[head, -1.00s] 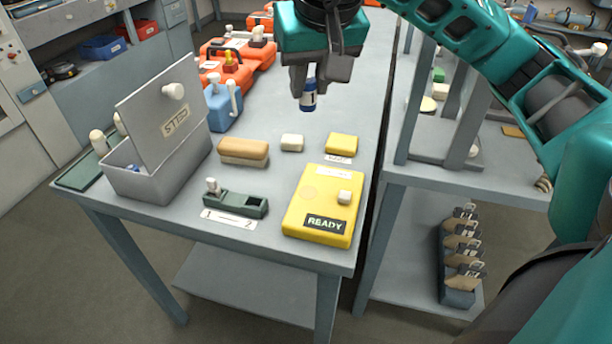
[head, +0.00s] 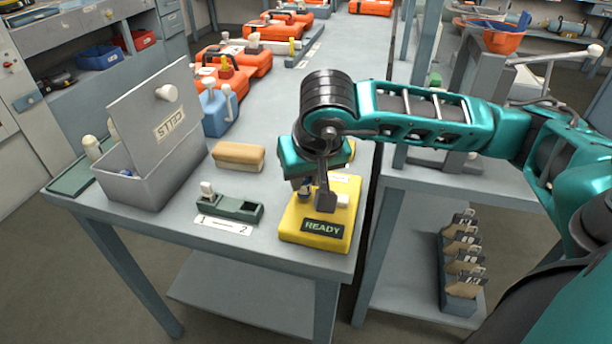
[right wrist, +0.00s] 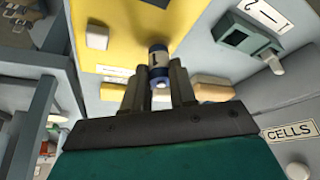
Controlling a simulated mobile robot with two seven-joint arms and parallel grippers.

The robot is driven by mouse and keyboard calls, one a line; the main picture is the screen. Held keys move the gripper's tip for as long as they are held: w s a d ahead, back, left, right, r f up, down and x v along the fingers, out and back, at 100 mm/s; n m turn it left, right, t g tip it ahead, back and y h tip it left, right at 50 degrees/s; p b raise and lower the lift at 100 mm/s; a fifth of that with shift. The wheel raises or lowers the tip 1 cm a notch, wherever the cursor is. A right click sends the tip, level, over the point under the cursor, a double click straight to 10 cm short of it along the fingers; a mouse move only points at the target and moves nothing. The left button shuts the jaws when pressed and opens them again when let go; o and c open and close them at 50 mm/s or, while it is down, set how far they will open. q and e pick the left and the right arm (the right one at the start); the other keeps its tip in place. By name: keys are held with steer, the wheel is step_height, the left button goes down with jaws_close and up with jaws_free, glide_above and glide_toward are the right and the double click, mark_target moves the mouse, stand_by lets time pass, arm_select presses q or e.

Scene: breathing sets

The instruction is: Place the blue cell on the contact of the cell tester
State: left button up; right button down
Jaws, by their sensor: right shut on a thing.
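The yellow cell tester (head: 290,229) sits near the table's front edge, with a dark READY display and a white button (head: 343,200). It also shows in the right wrist view (right wrist: 122,22). My right gripper (head: 317,206) is low over the tester, pointing down. In the right wrist view its fingers (right wrist: 159,84) are shut on the blue cell (right wrist: 158,66), which has a white band with a dark mark. The gripper hides the cell and the contact in the head view. I cannot tell whether the cell touches the tester. My left gripper is not in view.
A dark green two-slot holder (head: 230,206) with a white-topped cell in slot 1 stands left of the tester. Behind it lies a brown block (head: 238,155). A grey lidded box (head: 152,185) is at the left. Orange cases (head: 240,62) stand farther back.

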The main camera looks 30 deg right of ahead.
steer(key=shift+f+b, duration=0.25)
steer(key=shift+b, duration=0.05)
steer(key=c, duration=0.9)
jaws_free()
steer(key=shift+r, duration=0.1)
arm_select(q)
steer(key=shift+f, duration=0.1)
arm_select(e)
steer(key=shift+r+p, duration=0.4)
steer(key=shift+r, duration=0.05)
arm_select(q)
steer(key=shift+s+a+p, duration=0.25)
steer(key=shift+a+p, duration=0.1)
steer(key=shift+p, duration=0.1)
arm_select(e)
steer(key=v, duration=1.1)
steer(key=shift+s+r, duration=0.2)
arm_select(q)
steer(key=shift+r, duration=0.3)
